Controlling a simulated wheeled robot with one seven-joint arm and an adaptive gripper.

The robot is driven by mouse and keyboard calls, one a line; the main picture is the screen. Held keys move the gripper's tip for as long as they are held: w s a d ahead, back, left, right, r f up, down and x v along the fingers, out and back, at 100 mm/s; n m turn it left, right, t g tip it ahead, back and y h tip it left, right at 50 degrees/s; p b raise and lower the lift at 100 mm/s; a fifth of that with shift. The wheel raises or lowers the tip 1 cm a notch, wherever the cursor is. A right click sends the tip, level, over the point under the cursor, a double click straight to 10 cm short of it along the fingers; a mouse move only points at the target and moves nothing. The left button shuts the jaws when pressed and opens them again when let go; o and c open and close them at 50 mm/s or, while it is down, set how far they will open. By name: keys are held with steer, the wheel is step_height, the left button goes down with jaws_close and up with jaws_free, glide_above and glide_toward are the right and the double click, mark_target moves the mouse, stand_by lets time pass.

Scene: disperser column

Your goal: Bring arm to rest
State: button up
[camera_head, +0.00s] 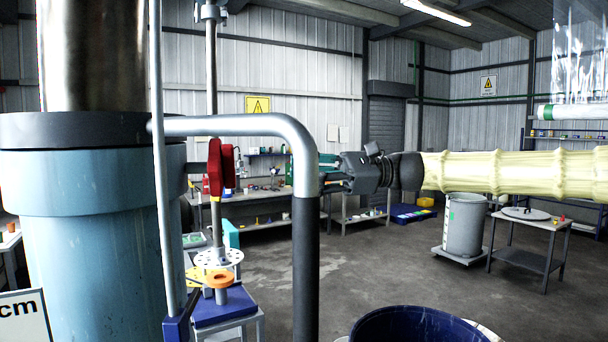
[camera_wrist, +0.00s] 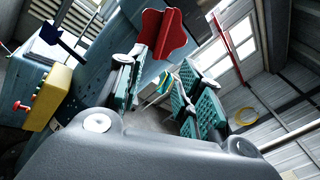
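My arm, in a pale yellow sleeve, stretches in from the right edge of the head view, nearly level. My gripper (camera_head: 332,173) is at its left end, pointing left, with the fingertips partly hidden behind a curved grey pipe. In the wrist view my gripper (camera_wrist: 158,85) has its two teal-padded fingers apart, with nothing held between them. A red star-shaped knob (camera_head: 221,168) is on the column to the left of the gripper. The knob also shows beyond the fingers in the wrist view (camera_wrist: 165,32), apart from them.
The curved grey pipe (camera_head: 305,160) stands in front of the fingertips. A large blue cylinder (camera_head: 85,240) fills the left. A dark blue drum (camera_head: 415,325) is at the bottom, below my arm. A grey bin (camera_head: 464,228) and a small table (camera_head: 530,222) stand right. The middle floor is clear.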

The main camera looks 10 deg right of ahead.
steer(key=shift+f, duration=0.1)
